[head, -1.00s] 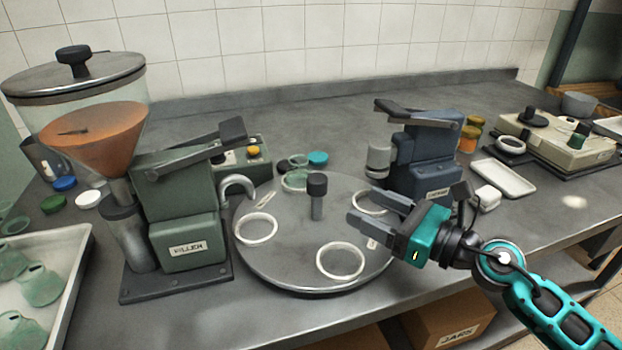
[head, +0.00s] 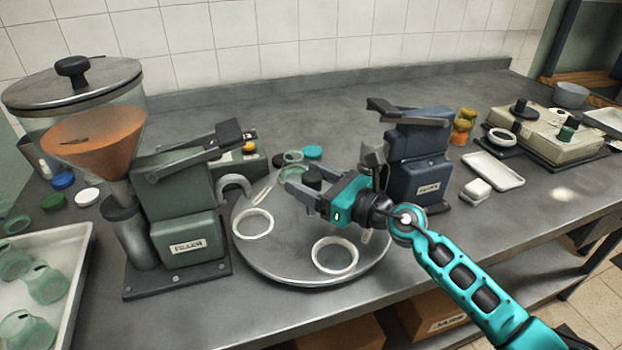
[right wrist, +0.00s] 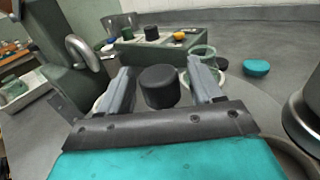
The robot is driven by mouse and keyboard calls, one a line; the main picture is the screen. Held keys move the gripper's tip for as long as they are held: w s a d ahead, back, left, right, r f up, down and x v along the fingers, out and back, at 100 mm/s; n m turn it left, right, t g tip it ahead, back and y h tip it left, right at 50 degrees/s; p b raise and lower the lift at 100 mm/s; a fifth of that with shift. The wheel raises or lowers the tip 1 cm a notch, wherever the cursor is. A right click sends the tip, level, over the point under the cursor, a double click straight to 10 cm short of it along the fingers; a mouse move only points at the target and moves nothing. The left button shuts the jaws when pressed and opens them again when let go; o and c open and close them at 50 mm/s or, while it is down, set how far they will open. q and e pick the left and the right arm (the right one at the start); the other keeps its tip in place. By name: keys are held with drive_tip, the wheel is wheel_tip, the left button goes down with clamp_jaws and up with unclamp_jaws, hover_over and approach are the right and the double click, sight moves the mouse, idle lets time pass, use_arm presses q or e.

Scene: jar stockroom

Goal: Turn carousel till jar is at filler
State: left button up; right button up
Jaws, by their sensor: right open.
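The round grey carousel (head: 285,262) lies flat on the bench, with white rings on top and a black central knob (head: 312,179). A pale green glass jar (head: 291,172) stands at the carousel's back; it also shows in the right wrist view (right wrist: 203,56), beyond the knob. The green filler (head: 186,225) stands left of the carousel, its curved spout over the left ring, which looks empty. My right gripper (head: 303,186) is open at the knob. In the right wrist view the knob (right wrist: 159,87) lies between its two fingers, with contact not clear. My left gripper is out of view.
A blue machine (head: 420,165) stands close to the right of the carousel, beside my right arm. A tray of green jars (head: 70,255) is at front left. A white tray (head: 494,170) is at right.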

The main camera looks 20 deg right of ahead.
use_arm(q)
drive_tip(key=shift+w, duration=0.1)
use_arm(e)
drive_tip(key=shift+c, duration=1.3)
clamp_jaws()
drive_tip(key=shift+f, duration=0.1)
drive_tip(key=n+g+y+b, duration=0.1)
drive_tip(key=b, duration=0.2)
drive_tip(key=n+g+y+b, duration=0.1)
drive_tip(key=b, duration=0.2)
drive_tip(key=shift+d+f, duration=0.1)
drive_tip(key=shift+f, duration=0.15)
drive_tip(key=shift+g+y+b, duration=0.3)
drive_tip(key=shift+y+b, duration=0.1)
drive_tip(key=shift+b, duration=0.3)
drive_tip(key=shift+r+n+b, duration=0.15)
drive_tip(key=shift+n+b, duration=0.15)
drive_tip(key=shift+r+g+y, duration=0.2)
drive_tip(key=shift+g+y, duration=0.1)
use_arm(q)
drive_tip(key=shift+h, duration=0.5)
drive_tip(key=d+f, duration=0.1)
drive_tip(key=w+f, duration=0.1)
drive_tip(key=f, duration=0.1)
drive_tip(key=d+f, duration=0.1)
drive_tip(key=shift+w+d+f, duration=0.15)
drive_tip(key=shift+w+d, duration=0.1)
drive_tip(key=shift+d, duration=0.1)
